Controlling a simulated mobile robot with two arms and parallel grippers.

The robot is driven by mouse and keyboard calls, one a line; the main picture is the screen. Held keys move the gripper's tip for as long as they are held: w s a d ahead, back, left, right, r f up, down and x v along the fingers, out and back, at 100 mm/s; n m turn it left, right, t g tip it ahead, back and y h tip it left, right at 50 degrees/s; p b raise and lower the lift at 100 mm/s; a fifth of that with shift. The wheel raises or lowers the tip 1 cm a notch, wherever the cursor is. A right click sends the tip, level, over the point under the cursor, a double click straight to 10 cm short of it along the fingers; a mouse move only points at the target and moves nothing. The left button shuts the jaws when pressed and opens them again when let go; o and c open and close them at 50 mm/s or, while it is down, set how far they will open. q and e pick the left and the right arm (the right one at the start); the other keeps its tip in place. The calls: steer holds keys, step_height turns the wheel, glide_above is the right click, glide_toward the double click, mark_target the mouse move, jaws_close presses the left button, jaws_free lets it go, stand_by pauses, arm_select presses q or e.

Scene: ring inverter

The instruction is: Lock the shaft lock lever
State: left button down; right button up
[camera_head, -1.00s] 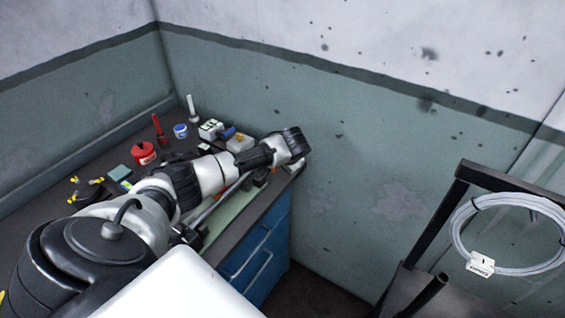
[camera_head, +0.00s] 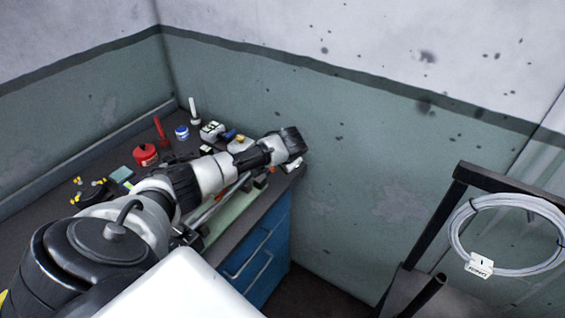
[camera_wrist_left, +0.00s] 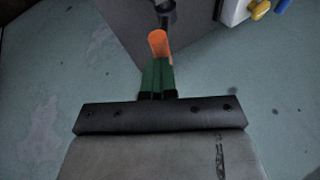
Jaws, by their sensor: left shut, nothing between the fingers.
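My left gripper (camera_wrist_left: 157,78) shows in the wrist view as two green fingers side by side, shut with nothing between them. An orange rounded handle (camera_wrist_left: 158,42) is just beyond the fingertips, joined to a dark part (camera_wrist_left: 165,12) at the top edge. It may be the shaft lock lever; I cannot tell its position or whether the fingers touch it. In the head view my left arm reaches over the workbench (camera_head: 240,232) to its right end. The arm hides the left gripper and most of the device there. My right gripper is not in view.
A red container (camera_head: 145,155), a blue-and-white jar (camera_head: 181,132) and a white boxy device (camera_head: 211,130) stand on the bench behind my arm. The wall (camera_head: 345,160) is close beyond the bench's right end. A dark frame with a coiled cable (camera_head: 500,235) stands at right.

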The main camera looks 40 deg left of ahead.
arm_select(q)
steer(key=shift+s+a+f, duration=0.35)
steer(key=shift+f, duration=0.05)
step_height(320, 180, up, 14)
steer(key=s+p, duration=0.1)
steer(key=s, duration=0.1)
steer(key=shift+s+f+p, duration=0.15)
steer(key=shift+s+p, duration=0.15)
steer(key=shift+p, duration=0.05)
